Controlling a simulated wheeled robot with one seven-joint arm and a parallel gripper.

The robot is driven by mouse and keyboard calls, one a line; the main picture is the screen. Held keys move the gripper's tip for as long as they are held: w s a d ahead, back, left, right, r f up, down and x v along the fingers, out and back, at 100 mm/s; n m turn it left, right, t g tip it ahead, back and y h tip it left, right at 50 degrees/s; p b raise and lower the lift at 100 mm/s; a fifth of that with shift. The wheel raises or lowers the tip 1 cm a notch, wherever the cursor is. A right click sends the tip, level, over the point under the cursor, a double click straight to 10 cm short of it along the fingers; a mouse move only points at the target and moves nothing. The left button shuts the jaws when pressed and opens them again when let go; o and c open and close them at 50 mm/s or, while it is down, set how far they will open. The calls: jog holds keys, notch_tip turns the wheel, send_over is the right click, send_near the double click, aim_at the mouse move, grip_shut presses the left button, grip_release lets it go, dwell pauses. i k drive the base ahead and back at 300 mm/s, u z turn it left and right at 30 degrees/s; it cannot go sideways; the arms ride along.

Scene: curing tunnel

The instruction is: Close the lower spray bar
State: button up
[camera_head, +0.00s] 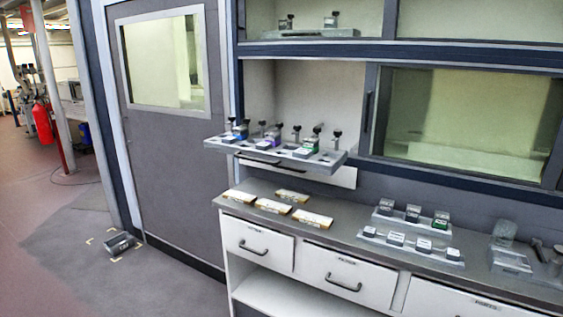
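The lower spray bar appears to be the grey rack (325,163) jutting out of the open bay left of centre, over the counter. It carries several small black-topped fittings and blocks with blue, purple and green parts. Below it is a white front panel (343,176) with a dark handle, partly hidden by the rack. A similar upper bar (312,33) sits back inside the shelf above. My gripper is not in view.
A metal counter (345,222) below holds several yellowish flat pieces, stepped racks with small blocks, and glassware. White drawers (258,247) below are shut. A sliding window (465,125) is at right. A grey box (119,243) lies on the floor; floor around it is clear.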

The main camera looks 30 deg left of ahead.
aim_at(327, 161)
jog(key=u, duration=0.65)
jog(key=i, duration=0.35)
jog(key=u, duration=0.85)
jog(key=k, duration=0.55)
jog(key=u, duration=0.25)
jog(key=i, duration=0.7)
jog(key=z, duration=0.6)
jog(key=i, duration=0.55)
jog(key=z, duration=0.5)
